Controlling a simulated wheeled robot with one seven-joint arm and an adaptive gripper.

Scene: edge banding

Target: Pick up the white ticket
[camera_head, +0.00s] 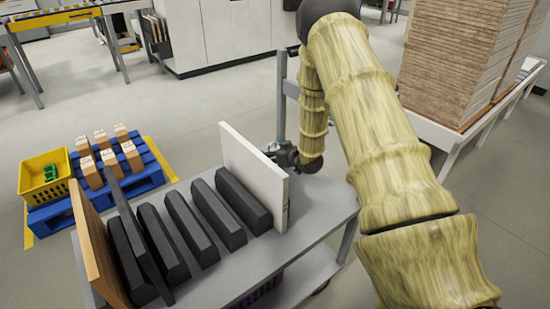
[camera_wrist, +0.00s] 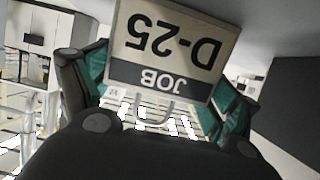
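A white ticket (camera_wrist: 166,45) fills the upper middle of the wrist view, upside down, with "D-25" and a grey "JOB" band. My gripper (camera_wrist: 160,95) has its two teal-padded fingers spread apart, one on each side of the ticket. The ticket overlaps parts of the pads in the picture; I cannot tell whether it touches them. In the head view my gripper (camera_head: 287,155) is beside the far end of a white panel (camera_head: 255,170) standing on a grey cart (camera_head: 325,215). The ticket cannot be made out in the head view.
Several dark blocks (camera_head: 190,230) and a brown board (camera_head: 95,245) stand on the cart beside the white panel. A blue pallet (camera_head: 60,208) with small boxes and a yellow crate (camera_head: 45,175) is on the floor at left. Stacked boards (camera_head: 465,60) stand at right.

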